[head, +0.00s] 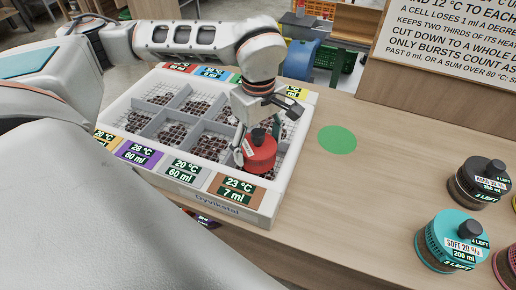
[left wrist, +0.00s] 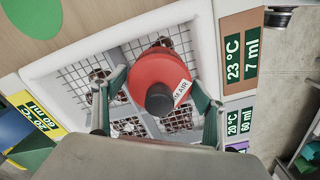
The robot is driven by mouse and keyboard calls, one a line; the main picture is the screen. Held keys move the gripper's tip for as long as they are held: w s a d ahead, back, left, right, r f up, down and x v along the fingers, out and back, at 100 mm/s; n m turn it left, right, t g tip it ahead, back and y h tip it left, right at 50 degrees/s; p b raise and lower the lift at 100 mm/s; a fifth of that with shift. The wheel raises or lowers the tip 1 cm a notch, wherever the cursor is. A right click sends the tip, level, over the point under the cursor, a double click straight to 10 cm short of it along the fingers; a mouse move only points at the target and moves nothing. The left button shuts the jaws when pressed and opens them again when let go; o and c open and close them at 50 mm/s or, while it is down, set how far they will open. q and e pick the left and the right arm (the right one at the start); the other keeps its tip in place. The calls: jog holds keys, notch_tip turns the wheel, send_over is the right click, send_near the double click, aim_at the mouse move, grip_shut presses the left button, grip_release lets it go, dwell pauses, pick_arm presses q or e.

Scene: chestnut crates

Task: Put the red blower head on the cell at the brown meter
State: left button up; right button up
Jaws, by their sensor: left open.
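The red blower head (head: 260,153) has a black knob and a white label reading "AIR" in part. It stands upright at the front right cell of the white crate (head: 262,212), behind the brown meter (head: 236,190), which reads 23 °C and 7 ml. My left gripper (head: 257,137) is around the head from above. In the left wrist view the red head (left wrist: 160,75) lies between the open green fingers (left wrist: 160,88), near the brown meter (left wrist: 242,52). Its underside is hidden, so contact with the cell cannot be made out. My right gripper is not in view.
Other cells hold chestnuts under mesh, with purple (head: 138,153) and grey (head: 184,170) meters along the front. A green disc (head: 337,139) marks the table. A teal canister (head: 450,243) and a dark canister (head: 478,183) stand at right. The table between is clear.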

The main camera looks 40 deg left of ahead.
pick_arm(q)
notch_tip(320, 180, up, 10)
jog(key=shift+r+p, duration=0.15)
jog(key=shift+p, duration=0.4)
